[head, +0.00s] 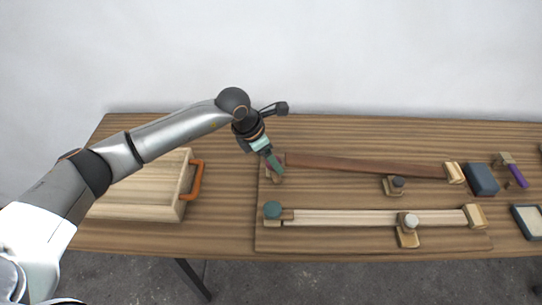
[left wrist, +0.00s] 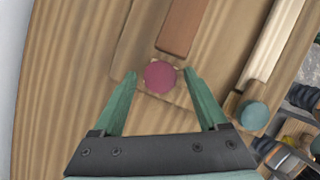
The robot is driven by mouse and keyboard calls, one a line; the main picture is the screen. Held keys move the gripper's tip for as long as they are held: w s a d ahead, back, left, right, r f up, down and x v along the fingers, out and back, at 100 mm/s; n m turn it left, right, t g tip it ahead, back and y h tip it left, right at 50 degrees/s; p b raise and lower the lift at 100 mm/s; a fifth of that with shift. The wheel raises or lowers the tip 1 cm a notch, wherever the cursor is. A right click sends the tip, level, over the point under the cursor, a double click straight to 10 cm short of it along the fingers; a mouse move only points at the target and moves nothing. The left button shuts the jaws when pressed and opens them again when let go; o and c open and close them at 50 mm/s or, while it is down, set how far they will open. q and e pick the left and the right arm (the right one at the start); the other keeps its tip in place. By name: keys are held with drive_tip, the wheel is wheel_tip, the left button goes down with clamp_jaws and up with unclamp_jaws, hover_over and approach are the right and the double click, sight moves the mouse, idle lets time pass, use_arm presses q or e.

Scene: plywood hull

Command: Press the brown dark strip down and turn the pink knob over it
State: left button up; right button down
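The brown dark strip (head: 365,165) lies along the back of a wooden board, its right end at a pale block (head: 454,172). Its left end (left wrist: 183,25) is just beyond the pink knob (left wrist: 160,76) in the left wrist view. I cannot tell whether the strip lies fully flat. The pink knob is round and sits on a small wooden base, beside the strip's end. My left gripper (head: 275,167) is open, pointing down, its green fingers (left wrist: 160,78) on either side of the knob. In the head view the gripper mostly hides the knob. My right gripper is not in view.
In front lies a pale strip (head: 345,217) with a teal knob (head: 272,210) and a grey knob (head: 409,219). A dark knob (head: 398,182) stands beside the brown strip. A wooden box (head: 140,195) with an orange handle (head: 197,180) is left. A blue block (head: 482,179) is right.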

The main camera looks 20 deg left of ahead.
use_arm(q)
drive_tip(key=shift+o, duration=0.2)
drive_tip(key=b+v, duration=0.1)
drive_tip(key=v, duration=1.1)
drive_tip(key=shift+r+b, duration=0.3)
drive_tip(key=shift+b, duration=0.05)
